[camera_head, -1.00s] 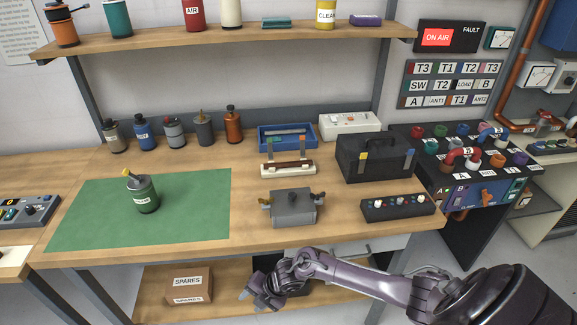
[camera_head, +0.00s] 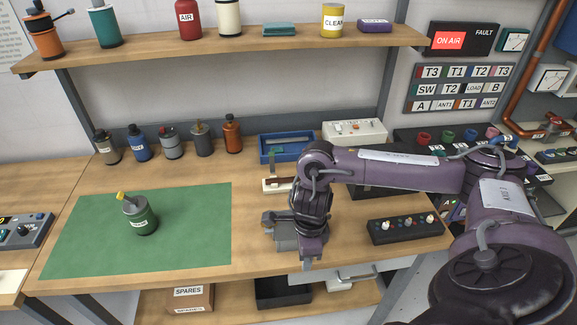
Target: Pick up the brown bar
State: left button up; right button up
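The brown bar (camera_head: 279,180) lies on a white cradle (camera_head: 270,187) on the bench, behind the grey vise-like block. Only its left part shows; my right arm covers the rest. My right gripper (camera_head: 307,262) hangs pointing down in front of the right side of the grey block (camera_head: 284,236), nearer the bench's front edge than the bar. It is apart from the bar, and its finger opening cannot be made out. My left gripper is out of view.
A blue tray (camera_head: 267,159) and a white box (camera_head: 355,131) stand behind the cradle. A black toolbox (camera_head: 372,190) is largely hidden by my arm. A black knob panel (camera_head: 401,229) sits right. The green mat (camera_head: 90,225) carries a canister (camera_head: 140,215). A shelf (camera_head: 250,43) hangs above.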

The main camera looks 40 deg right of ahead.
aim_at(279, 180)
jog(key=i+l, duration=0.8)
jog(key=i, duration=0.2)
